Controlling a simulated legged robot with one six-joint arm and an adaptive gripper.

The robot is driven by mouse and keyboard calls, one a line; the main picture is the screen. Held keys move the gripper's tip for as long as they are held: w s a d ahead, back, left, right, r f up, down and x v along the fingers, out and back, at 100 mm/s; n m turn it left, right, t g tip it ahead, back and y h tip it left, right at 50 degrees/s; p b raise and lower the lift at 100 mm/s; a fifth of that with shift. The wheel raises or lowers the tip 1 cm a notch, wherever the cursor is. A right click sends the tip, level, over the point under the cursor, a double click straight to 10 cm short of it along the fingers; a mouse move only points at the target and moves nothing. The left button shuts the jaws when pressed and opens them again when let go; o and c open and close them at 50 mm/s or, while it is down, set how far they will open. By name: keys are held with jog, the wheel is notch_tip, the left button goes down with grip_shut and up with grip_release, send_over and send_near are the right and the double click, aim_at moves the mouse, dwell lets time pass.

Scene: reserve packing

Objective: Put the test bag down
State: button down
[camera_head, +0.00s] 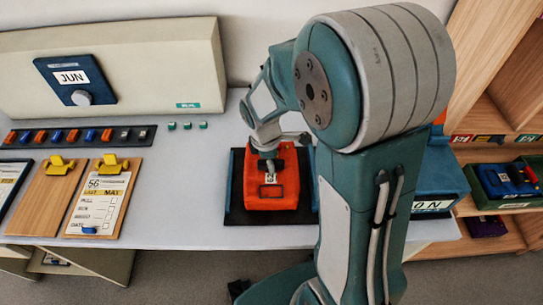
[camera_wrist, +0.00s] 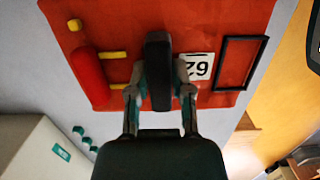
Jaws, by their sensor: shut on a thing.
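The test bag (camera_head: 289,187) is orange-red, with a black handle, a white number label and an empty dark frame. In the head view it is over a dark pad (camera_head: 234,207) on the grey table; I cannot tell whether it touches the pad. My gripper (camera_head: 269,158) is above the bag, shut on its handle. In the wrist view the bag (camera_wrist: 222,22) fills the upper middle, and my gripper (camera_wrist: 160,75) has its fingers on both sides of the black handle. A red roll-shaped piece and yellow strips show on the bag's face.
A cream cabinet marked JUN (camera_head: 150,65) stands at the back. A blue box (camera_head: 437,180) is right of my arm. Wooden shelves (camera_head: 495,130) stand at far right.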

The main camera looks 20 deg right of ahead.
dwell(0.3)
jog(key=c, duration=0.5)
grip_release()
jog(key=shift+f, duration=0.15)
